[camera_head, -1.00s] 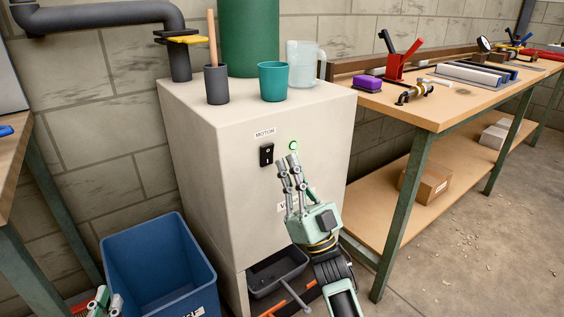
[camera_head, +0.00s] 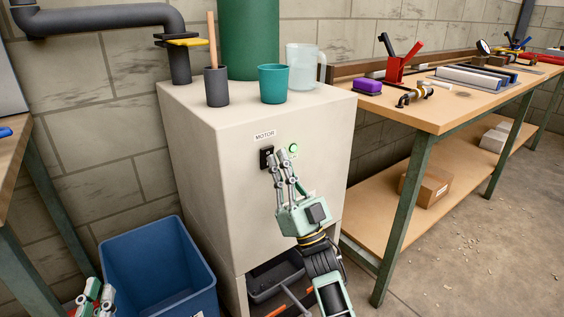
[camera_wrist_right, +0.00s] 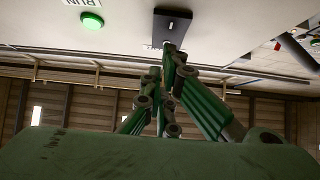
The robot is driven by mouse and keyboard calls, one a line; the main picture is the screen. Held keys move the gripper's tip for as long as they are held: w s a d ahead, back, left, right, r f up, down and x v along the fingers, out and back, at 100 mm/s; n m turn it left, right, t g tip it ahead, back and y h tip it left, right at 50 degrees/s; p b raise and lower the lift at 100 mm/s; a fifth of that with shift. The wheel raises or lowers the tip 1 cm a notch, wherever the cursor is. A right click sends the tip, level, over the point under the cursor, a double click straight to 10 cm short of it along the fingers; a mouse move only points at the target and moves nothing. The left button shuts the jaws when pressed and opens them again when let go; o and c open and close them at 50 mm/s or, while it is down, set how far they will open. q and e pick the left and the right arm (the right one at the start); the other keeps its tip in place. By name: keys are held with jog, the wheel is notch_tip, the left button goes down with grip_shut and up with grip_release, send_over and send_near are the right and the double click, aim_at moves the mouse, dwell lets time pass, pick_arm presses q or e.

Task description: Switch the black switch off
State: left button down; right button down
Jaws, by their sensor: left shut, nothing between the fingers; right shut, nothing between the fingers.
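The black switch (camera_head: 266,157) is on the front face of the grey cabinet (camera_head: 215,165), under a MOTOR label (camera_head: 265,135). My right gripper (camera_head: 276,154) is shut and empty, with its fingertips at the right edge of the switch and partly covering it. In the right wrist view the switch (camera_wrist_right: 172,26) is just beyond the fingertips (camera_wrist_right: 172,50); I cannot tell whether they touch. A green light (camera_head: 293,148) glows right of the switch and also shows in the wrist view (camera_wrist_right: 92,21). My left gripper (camera_head: 98,297) is shut at the bottom left.
A dark cup with a wooden handle (camera_head: 216,88), a teal cup (camera_head: 272,84) and a clear jug (camera_head: 302,68) stand on the cabinet. A blue bin (camera_head: 150,265) is on the floor at left. A wooden workbench (camera_head: 440,110) is at right.

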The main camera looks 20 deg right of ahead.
pick_arm(q)
notch_tip(320, 180, down, 11)
jog(key=s+a+g+y+p, duration=0.1)
jog(key=a+g+y+p, duration=0.1)
jog(key=g, duration=0.4)
jog(key=shift+s, duration=0.15)
pick_arm(e)
jog(key=shift+w+r+g, duration=0.15)
jog(key=shift+w+g, duration=0.15)
pick_arm(q)
jog(key=shift+f, duration=0.2)
